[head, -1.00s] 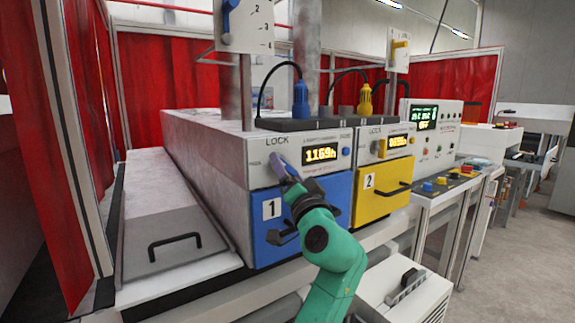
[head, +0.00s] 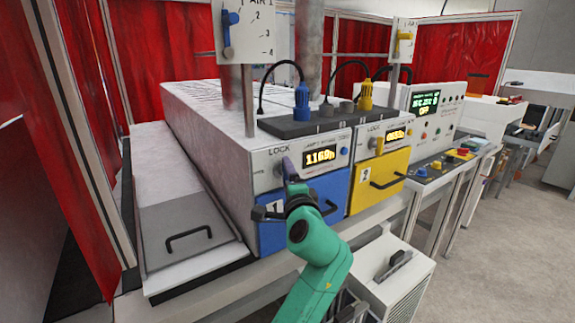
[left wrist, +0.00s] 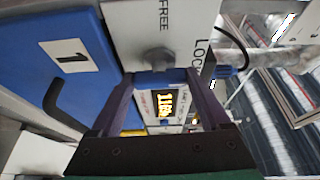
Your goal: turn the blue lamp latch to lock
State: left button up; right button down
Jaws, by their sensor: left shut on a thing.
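The blue drawer (head: 335,190), marked 1, has a white panel above it with the word LOCK and a lit display (head: 320,157). In the left wrist view, the grey latch knob (left wrist: 157,58) sits on the panel between the words FREE and LOCK. The fingers of my left gripper (left wrist: 161,78) reach to either side of it and are shut on the latch. Its exact angle is hard to tell. My right gripper is not in view.
The yellow drawer (head: 379,180) with its own panel is to the right. Blue (head: 301,100) and yellow (head: 365,96) plugs stand on top of the machine. A grey lid with a handle (head: 188,236) lies at the left. A white cabinet (head: 385,275) stands below.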

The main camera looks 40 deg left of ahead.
pick_arm(q)
jog(key=shift+m+p, duration=0.3)
jog(key=shift+f, duration=0.1)
jog(key=o, duration=1.2)
jog(key=b+v, duration=0.5)
jog(key=v, duration=0.9)
jog(key=shift+s+d+r, duration=0.2)
jog(key=shift+d+r, duration=0.05)
jog(key=shift+d, duration=0.05)
